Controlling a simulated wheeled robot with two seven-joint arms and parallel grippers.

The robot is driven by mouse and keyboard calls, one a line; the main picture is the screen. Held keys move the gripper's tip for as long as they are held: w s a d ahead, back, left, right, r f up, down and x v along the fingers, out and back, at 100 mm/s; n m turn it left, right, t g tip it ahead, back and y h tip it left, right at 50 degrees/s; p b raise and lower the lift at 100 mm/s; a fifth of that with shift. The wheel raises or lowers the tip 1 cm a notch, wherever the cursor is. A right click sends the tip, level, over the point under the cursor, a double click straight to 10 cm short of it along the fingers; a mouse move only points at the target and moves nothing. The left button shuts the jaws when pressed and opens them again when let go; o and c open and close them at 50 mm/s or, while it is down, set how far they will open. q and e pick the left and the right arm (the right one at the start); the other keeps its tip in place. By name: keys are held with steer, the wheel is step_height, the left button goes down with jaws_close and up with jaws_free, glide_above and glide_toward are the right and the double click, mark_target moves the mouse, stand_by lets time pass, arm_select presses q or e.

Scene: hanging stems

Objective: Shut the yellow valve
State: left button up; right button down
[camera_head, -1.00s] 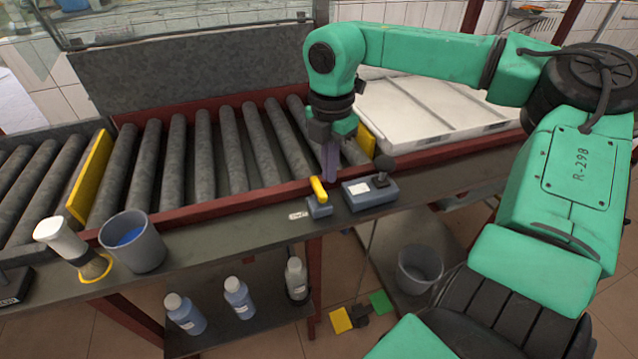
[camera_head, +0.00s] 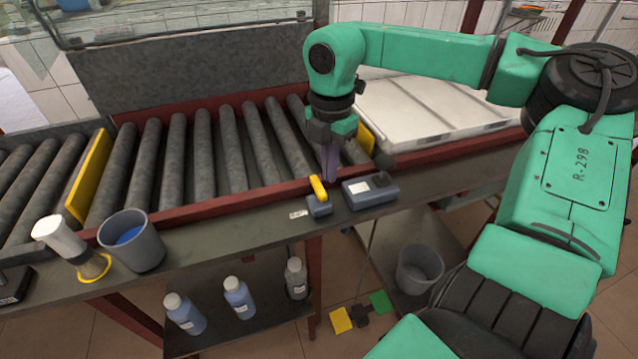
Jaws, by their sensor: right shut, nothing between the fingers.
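The yellow valve handle (camera_head: 318,187) sits on a small blue-grey block (camera_head: 320,207) at the front edge of the bench. It stands up from the block, leaning slightly to the upper left. My right gripper (camera_head: 331,178) points down just behind and right of the handle, with its fingers shut and empty. The fingertips look very close to the handle; I cannot tell whether they touch it. My left gripper is not in view.
A blue-grey box (camera_head: 362,195) with a dark lever stands right of the valve. Behind is a roller conveyor with a red rail (camera_head: 230,204). A grey cup (camera_head: 133,240) and a white-topped brush (camera_head: 62,237) stand left. The bench between cup and valve is mostly clear.

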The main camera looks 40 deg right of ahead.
steer(key=shift+f+b, duration=0.7)
steer(key=shift+f, duration=0.25)
steer(key=shift+w+a, duration=0.1)
steer(key=shift+w+a, duration=0.15)
steer(key=shift+a, duration=0.3)
steer(key=shift+a, duration=0.1)
